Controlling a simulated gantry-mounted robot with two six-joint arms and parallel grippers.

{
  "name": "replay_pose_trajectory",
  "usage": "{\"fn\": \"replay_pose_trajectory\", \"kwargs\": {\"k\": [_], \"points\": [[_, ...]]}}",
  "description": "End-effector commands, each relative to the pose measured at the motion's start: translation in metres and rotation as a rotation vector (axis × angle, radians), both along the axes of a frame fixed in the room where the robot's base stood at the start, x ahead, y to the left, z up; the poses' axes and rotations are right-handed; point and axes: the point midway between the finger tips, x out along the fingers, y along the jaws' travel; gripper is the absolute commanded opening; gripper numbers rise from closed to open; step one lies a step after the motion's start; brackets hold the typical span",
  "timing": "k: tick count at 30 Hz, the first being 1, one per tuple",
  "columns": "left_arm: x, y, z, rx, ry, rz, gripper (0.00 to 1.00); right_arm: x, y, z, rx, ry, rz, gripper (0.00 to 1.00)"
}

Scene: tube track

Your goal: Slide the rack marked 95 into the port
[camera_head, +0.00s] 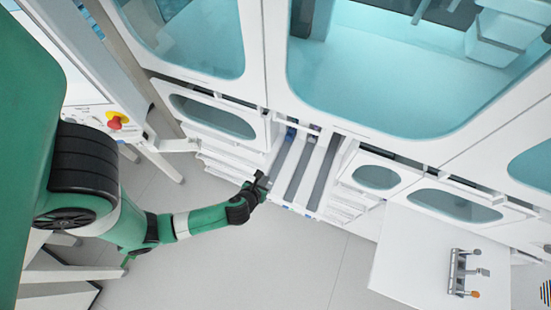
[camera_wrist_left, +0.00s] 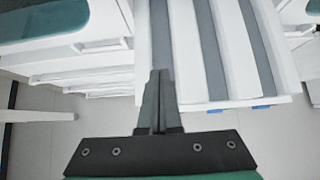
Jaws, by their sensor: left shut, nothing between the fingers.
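A loading bay with long white and grey strips (camera_head: 302,172) opens at the front of the white machine. No mark 95 is readable on any strip, so I cannot tell which is the named rack. My left gripper (camera_head: 262,181) is at the front left corner of these strips. In the left wrist view its fingers (camera_wrist_left: 159,76) are shut together with nothing between them. They overlap the front end of the leftmost grey strip (camera_wrist_left: 160,35); whether they touch it is unclear. White strips (camera_wrist_left: 181,50) lie to its right. My right gripper is not in view.
White stepped shelves (camera_head: 228,160) flank the bay on the left, with more (camera_head: 348,203) on the right. A red emergency button (camera_head: 117,122) is at the left. A white table (camera_head: 420,255) bears a metal fixture (camera_head: 461,272). The floor (camera_head: 260,260) before the bay is clear.

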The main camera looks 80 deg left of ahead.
Motion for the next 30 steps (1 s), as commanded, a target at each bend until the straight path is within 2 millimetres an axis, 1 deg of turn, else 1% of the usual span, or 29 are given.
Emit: {"fn": "replay_pose_trajectory", "kwargs": {"k": [1,2,5,13,15,18,21,30], "points": [[0.003,0.005,-0.014,0.000,-0.004,0.006,0.00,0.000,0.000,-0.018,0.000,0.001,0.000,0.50],[0.005,0.008,-0.018,0.001,-0.004,0.006,0.00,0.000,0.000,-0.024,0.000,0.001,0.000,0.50],[0.014,0.020,-0.028,0.000,-0.002,0.007,0.00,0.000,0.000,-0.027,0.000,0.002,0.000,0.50],[0.038,0.054,-0.070,0.000,-0.002,0.005,0.00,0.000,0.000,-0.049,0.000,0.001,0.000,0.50],[0.047,0.064,-0.063,0.001,-0.004,0.006,0.00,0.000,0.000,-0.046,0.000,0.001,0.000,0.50],[0.054,0.075,-0.064,0.000,-0.003,0.004,0.00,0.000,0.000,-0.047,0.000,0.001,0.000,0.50],[0.059,0.080,-0.063,0.000,-0.002,0.002,0.00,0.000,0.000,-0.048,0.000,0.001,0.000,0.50],[0.060,0.082,-0.063,0.000,0.000,0.000,0.00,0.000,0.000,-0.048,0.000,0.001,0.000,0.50]]}}
